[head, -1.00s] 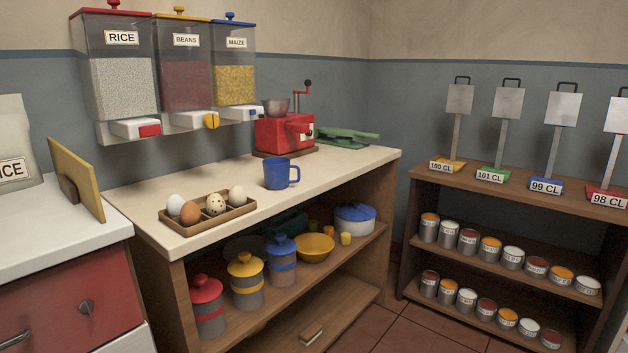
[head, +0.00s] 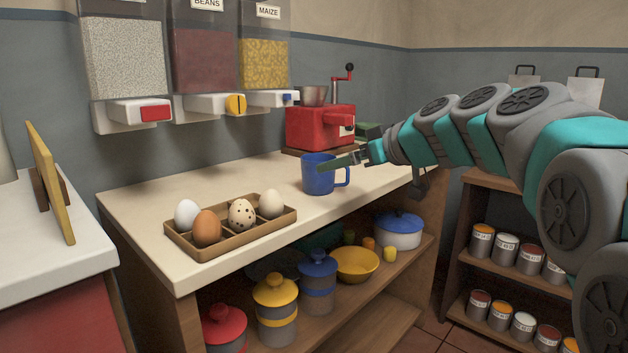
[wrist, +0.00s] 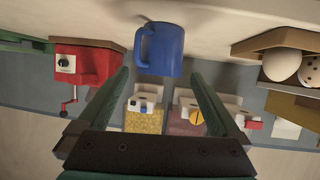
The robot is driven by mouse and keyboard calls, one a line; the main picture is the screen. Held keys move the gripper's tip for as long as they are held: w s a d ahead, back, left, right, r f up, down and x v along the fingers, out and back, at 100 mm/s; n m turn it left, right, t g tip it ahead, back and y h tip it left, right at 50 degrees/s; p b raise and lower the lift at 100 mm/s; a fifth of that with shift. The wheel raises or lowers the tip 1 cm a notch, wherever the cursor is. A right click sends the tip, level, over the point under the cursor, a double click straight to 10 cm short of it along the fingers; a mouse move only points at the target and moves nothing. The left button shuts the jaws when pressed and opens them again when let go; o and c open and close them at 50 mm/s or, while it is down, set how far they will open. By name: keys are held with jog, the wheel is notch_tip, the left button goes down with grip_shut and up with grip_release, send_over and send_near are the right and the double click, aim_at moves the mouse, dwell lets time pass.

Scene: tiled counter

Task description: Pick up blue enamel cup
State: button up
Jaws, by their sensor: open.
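The blue enamel cup (head: 318,176) stands upright on the pale counter, with its handle to the right in the head view. My gripper (head: 347,161) has come in from the right, and its fingers show at the cup's rim and handle side. In the wrist view my gripper (wrist: 158,85) is open, with its two green fingers apart. The cup (wrist: 164,50) appears upside down there, just beyond the fingertips and between their lines. Nothing is between the fingers. Whether a finger touches the cup, I cannot tell.
An egg tray (head: 232,233) with several eggs sits left of the cup. A red grinder (head: 320,128) stands behind it. Dispensers (head: 205,60) hang on the wall. The shelf below holds canisters and a yellow bowl (head: 356,264). The counter between tray and cup is clear.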

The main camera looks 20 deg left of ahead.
aim_at(326, 175)
jog(key=shift+w+a+r, duration=0.1)
jog(key=shift+w+a, duration=0.1)
jog(key=shift+a, duration=0.2)
jog(key=shift+w+a, duration=0.2)
jog(key=shift+a, duration=0.1)
jog(key=shift+p+x, duration=0.55)
jog(key=shift+x, duration=2.65)
jog(key=shift+d, duration=0.1)
jog(key=shift+f, duration=0.2)
jog(key=shift+c, duration=0.2)
jog(key=c, duration=1.2)
